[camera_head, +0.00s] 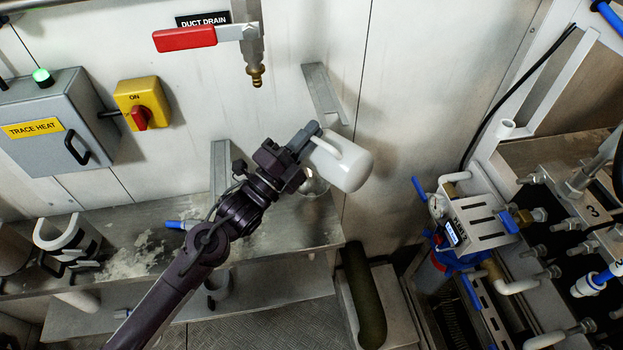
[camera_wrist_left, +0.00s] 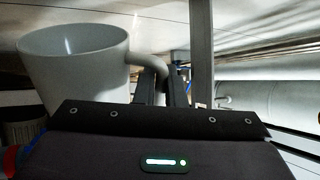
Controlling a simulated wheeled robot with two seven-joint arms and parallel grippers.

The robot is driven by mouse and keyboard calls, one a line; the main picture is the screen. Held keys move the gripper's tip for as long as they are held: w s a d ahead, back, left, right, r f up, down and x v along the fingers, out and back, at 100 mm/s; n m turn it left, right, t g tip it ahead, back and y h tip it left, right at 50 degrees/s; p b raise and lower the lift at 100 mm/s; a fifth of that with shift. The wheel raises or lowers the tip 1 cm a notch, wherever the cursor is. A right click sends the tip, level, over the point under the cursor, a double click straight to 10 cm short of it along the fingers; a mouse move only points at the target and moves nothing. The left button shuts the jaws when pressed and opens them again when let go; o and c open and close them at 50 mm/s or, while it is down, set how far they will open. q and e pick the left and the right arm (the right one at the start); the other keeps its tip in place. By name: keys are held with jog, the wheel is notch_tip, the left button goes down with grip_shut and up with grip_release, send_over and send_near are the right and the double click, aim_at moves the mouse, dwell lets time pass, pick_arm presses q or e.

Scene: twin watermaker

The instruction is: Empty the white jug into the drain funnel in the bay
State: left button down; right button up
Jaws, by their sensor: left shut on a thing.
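My left gripper (camera_head: 305,139) is shut on the handle of the white jug (camera_head: 348,168) and holds it in the air, in front of the wall and clear of the shelf. In the head view the jug looks tilted and its mouth is hidden. In the left wrist view the jug (camera_wrist_left: 70,75) shows its rim and handle beside my gripper (camera_wrist_left: 170,90); its contents are hidden. I cannot pick out the drain funnel for sure. A small white open-topped cup (camera_head: 508,127) stands by the frame at the right. My right gripper is out of view.
A metal shelf (camera_head: 290,222) with white powdery patches runs along the wall at left. A red-handled valve (camera_head: 186,38) with a brass outlet hangs above the jug. Pump and pipework (camera_head: 475,225) crowd the right. Open room lies between jug and pipework.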

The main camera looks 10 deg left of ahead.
pick_arm(q)
jog(key=shift+w+a+r, duration=0.1)
jog(key=shift+a, duration=0.05)
jog(key=shift+w+a+r+n+p, duration=0.15)
jog(key=shift+r+n+p, duration=0.45)
jog(key=shift+r+p, duration=0.25)
jog(key=shift+f, duration=0.1)
jog(key=shift+y, duration=0.3)
